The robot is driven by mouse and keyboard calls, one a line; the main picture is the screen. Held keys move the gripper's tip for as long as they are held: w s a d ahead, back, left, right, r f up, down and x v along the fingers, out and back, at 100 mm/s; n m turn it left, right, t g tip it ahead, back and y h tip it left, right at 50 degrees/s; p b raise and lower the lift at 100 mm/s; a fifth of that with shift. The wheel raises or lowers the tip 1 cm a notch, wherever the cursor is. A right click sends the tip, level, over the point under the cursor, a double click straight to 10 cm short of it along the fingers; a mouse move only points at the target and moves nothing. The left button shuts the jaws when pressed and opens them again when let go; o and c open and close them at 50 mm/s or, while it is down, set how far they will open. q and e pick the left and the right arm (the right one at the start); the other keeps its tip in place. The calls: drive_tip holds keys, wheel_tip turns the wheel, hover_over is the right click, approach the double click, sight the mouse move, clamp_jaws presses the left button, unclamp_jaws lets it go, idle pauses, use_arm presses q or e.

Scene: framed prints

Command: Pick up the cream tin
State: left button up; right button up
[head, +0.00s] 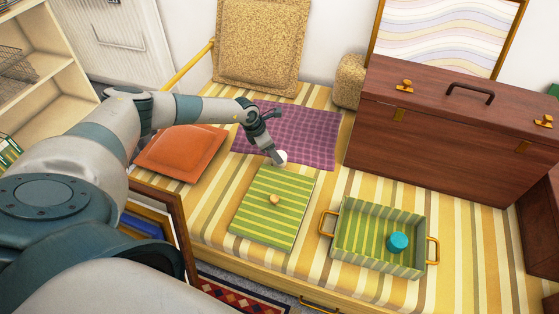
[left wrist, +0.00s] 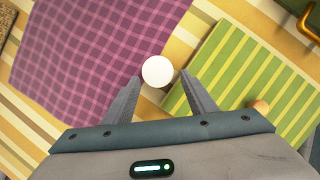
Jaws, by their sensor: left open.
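The cream tin (head: 281,157) is a small round white thing on the striped daybed cover, between the purple checked cloth and the green striped lid. In the left wrist view the cream tin (left wrist: 158,71) shows as a white disc at the far end of the gap between my fingertips. My left gripper (head: 272,155) is open and reaches down right at the tin; the fingers (left wrist: 160,80) stand on either side of it, apart from it in the wrist view. How far the fingers are above the cover is hard to tell. My right gripper does not show.
The green striped lid (head: 265,222) with a round knob lies just in front of the tin. A green striped tray (head: 350,262) with gold handles holds a blue round tin (head: 398,242). A wooden chest (head: 450,140) stands to the right, an orange cushion (head: 182,150) to the left.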

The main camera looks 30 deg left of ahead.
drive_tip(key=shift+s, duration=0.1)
use_arm(q)
drive_tip(key=shift+f, duration=0.1)
drive_tip(key=shift+w+f, duration=0.15)
drive_tip(key=x, duration=0.2)
drive_tip(key=b+x, duration=0.1)
drive_tip(key=x, duration=0.1)
drive_tip(key=shift+w+d, duration=0.1)
drive_tip(key=shift+w, duration=0.1)
drive_tip(key=shift+w+f, duration=0.15)
drive_tip(key=shift+f, duration=0.05)
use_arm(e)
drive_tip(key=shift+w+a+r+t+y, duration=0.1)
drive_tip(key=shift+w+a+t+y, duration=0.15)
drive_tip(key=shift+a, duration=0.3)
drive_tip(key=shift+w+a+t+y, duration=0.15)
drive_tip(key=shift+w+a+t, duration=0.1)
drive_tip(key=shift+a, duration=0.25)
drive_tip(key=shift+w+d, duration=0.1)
use_arm(q)
drive_tip(key=c, duration=0.9)
drive_tip(key=shift+r, duration=0.1)
drive_tip(key=shift+c, duration=0.2)
